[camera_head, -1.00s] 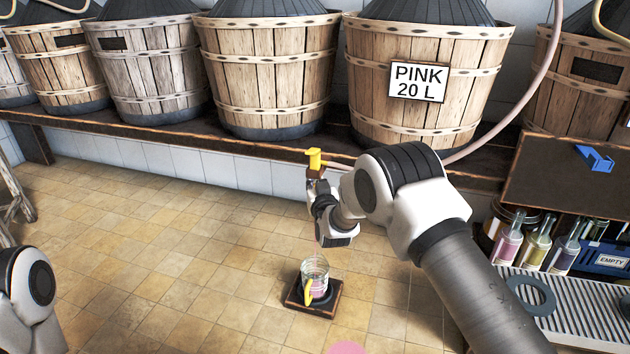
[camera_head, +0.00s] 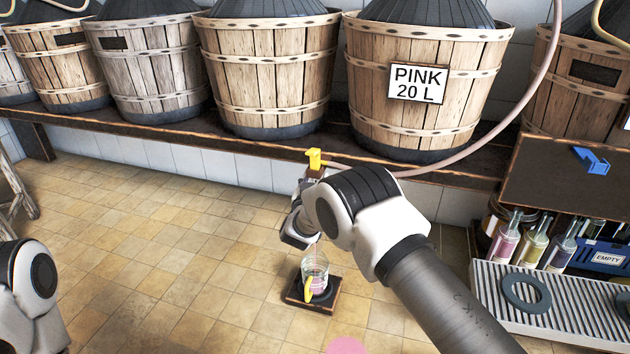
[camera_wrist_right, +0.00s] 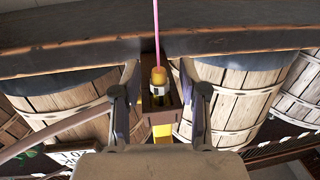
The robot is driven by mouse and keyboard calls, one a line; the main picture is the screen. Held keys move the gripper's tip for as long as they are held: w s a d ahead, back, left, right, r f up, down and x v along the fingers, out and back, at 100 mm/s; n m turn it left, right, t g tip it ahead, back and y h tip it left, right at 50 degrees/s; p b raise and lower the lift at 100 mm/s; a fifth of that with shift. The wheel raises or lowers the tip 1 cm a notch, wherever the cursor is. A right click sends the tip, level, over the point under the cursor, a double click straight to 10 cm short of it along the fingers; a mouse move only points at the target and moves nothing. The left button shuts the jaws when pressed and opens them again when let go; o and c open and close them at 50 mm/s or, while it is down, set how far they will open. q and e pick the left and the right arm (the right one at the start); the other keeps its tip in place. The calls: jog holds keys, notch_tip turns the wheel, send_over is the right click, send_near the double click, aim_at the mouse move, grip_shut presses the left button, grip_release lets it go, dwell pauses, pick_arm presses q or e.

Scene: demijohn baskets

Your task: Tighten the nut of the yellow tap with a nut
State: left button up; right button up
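The yellow tap (camera_head: 314,158) sits at the front edge of the shelf, on a small brown block. In the right wrist view the tap's yellow spout (camera_wrist_right: 159,77), with a pale band, shows between my right gripper's (camera_wrist_right: 161,105) two fingers. The fingers are apart, one on each side of the block, with narrow gaps; I cannot make out the nut clearly. A thin pink line runs from the spout. A glass jar (camera_head: 315,268) with pink contents and a yellow strip stands on a dark square base (camera_head: 296,296) below. My left gripper is out of view.
The shelf (camera_head: 215,137) carries wooden tubs, one with a PINK 20 L sign (camera_head: 417,84). A pink hose (camera_head: 490,135) runs behind my right arm. At right are bottles (camera_head: 533,243), a grey ring (camera_head: 526,293) on a ribbed tray and a blue crate (camera_head: 607,258).

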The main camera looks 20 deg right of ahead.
jog(key=v, duration=1.2)
jog(key=shift+d, duration=0.1)
